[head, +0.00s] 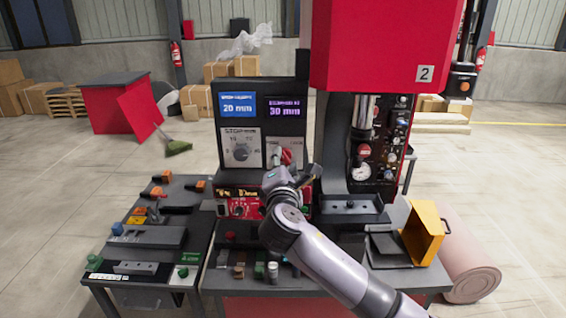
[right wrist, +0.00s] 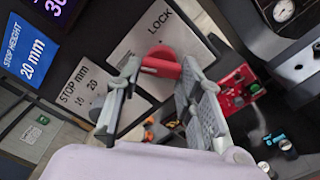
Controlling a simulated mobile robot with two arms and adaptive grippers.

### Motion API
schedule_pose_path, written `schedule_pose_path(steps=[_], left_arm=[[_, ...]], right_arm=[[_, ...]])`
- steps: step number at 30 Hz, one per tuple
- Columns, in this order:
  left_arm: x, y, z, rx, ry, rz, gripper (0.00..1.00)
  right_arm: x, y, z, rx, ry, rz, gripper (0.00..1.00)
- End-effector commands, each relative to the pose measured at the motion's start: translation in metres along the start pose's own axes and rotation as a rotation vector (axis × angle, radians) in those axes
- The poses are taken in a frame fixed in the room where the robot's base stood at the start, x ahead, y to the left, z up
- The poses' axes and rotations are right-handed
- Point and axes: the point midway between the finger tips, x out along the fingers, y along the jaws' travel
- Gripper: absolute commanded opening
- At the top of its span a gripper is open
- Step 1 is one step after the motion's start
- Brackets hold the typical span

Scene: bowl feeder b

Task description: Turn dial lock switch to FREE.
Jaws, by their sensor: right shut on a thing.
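The dial lock switch is a red knob with a lever (head: 287,156), on the light LOCK plate at the right of the black control panel. In the right wrist view the red switch (right wrist: 162,63) sits between the fingertips. My right gripper (right wrist: 160,72) is shut on its lever, one finger on each side. In the head view my right gripper (head: 282,168) and wrist cover part of the LOCK plate, and the switch's label positions cannot be read. The STOP mm dial (head: 241,152) is left of the switch. My left gripper is not in view.
Two displays, 20 mm (head: 238,105) and 30 mm (head: 286,108), are above the plates. A red control box (head: 238,205) is below. The red press head (head: 385,45) and a pressure gauge (head: 361,173) are to the right. A side table (head: 150,240) with tools stands left.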

Motion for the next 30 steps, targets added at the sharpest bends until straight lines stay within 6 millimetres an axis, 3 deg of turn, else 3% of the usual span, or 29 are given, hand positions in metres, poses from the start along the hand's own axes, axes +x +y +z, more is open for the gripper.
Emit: schedule_pose_path(steps=[12,30], left_arm=[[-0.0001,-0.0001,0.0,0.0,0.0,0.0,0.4],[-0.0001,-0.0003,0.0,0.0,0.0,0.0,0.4]], right_arm=[[-0.0001,-0.0033,-0.0011,-0.226,0.003,-0.004,0.06],[-0.0002,-0.0041,-0.0016,-0.272,0.004,-0.005,0.06]])
